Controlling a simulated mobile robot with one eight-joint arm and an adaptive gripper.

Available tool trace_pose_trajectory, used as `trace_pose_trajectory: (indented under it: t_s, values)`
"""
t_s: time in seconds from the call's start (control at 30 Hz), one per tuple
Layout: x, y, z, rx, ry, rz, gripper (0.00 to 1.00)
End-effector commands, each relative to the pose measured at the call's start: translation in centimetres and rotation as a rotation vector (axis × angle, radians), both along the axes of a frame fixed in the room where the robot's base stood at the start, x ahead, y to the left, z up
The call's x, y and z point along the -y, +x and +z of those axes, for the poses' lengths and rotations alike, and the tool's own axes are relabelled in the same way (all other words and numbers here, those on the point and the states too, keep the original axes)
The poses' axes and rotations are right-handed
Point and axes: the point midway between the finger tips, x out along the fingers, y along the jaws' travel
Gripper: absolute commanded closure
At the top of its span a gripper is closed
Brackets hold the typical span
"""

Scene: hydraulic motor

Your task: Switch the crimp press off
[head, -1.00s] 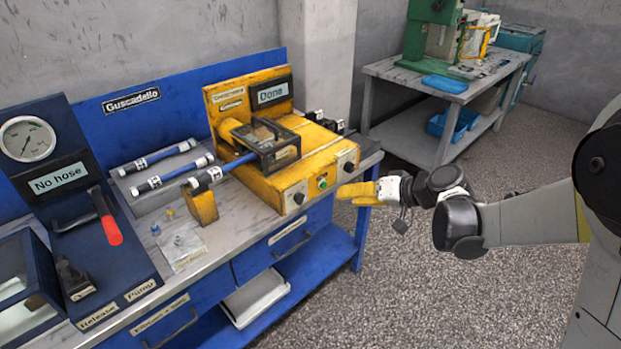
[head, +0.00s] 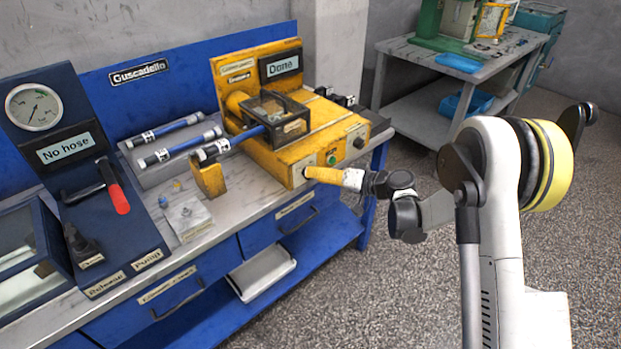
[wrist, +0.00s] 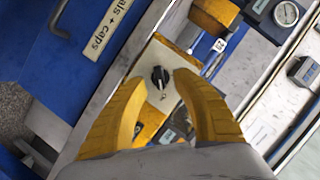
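The yellow crimp press (head: 290,150) stands on the right end of the blue bench, and its screen (head: 283,66) reads "Done". Its front panel carries a green button (head: 331,158), a black knob (head: 358,143) at the right and another knob at the left. In the wrist view the black knob (wrist: 160,76) sits on a light plate between my two yellow fingers. My gripper (head: 309,172) is at the left front of the press and hides most of the left knob in the head view. In the wrist view my gripper (wrist: 158,82) is open, with gaps between the fingers and the knob.
A blue hose (head: 240,142) runs into the press. Two more hoses lie in a grey tray (head: 144,180). The pump unit with gauge (head: 34,107) and red lever (head: 116,196) stands left. The floor (head: 400,290) before the bench is clear.

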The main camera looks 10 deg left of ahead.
Motion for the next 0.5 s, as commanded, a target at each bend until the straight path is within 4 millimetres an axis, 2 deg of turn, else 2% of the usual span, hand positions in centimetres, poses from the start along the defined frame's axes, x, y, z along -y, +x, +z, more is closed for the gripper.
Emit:
trace_pose_trajectory:
  t_s: [0.2,0.5]
  values:
    - [-1.9,0.7,-0.6,0.0,0.0,0.0,0.67]
    - [-2.0,0.8,-0.5,0.0,-0.001,-0.001,0.68]
